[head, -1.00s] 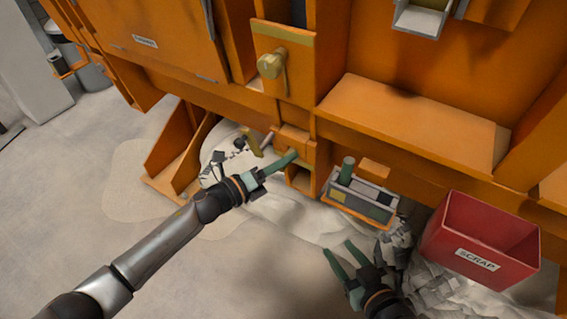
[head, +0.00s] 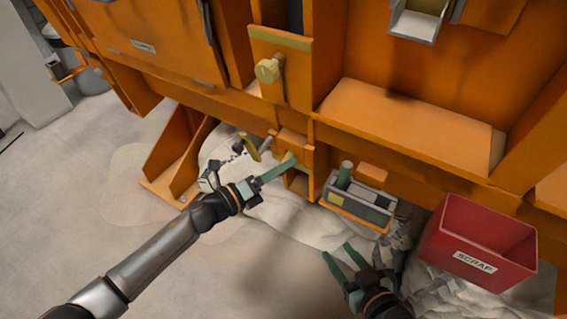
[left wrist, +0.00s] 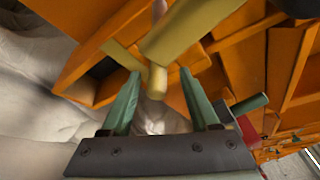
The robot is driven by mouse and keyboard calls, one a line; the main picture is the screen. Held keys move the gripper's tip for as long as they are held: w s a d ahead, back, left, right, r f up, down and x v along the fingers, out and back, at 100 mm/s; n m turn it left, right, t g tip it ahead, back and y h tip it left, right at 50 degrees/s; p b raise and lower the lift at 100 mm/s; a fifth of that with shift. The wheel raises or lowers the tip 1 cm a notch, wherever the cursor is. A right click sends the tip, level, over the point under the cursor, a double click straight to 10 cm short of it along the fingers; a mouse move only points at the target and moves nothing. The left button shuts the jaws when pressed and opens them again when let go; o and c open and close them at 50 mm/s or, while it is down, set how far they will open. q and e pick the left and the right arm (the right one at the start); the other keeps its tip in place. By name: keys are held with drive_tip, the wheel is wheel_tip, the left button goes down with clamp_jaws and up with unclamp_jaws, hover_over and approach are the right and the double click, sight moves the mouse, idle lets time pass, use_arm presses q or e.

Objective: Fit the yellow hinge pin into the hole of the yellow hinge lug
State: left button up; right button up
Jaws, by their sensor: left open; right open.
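Yellow parts sit low on the orange machine in the head view: a slanted yellow bar (head: 249,147) and a yellow piece beside my left gripper (head: 279,168). In the left wrist view, a thick yellow bar (left wrist: 190,30) and a thinner yellow part with a short round stub (left wrist: 157,82) lie just beyond and between the open green fingers (left wrist: 160,88). They overlap, so I cannot tell which is the hinge pin and which the lug, or whether they touch. The fingers hold nothing visible.
A grey tool caddy (head: 358,208) with a green cylinder stands right of the left gripper. A red SCRAP bin (head: 475,243) stands further right. A yellow handle (head: 268,70) is on the machine above. Orange panels close in around the yellow parts. Floor at left is clear.

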use_arm(q)
drive_tip(key=s+a+f+p, duration=0.1)
drive_tip(key=s+a, duration=0.3)
drive_tip(key=s, duration=0.2)
drive_tip(key=shift+a, duration=0.2)
drive_tip(key=shift+f, duration=0.1)
drive_tip(key=shift+c, duration=0.2)
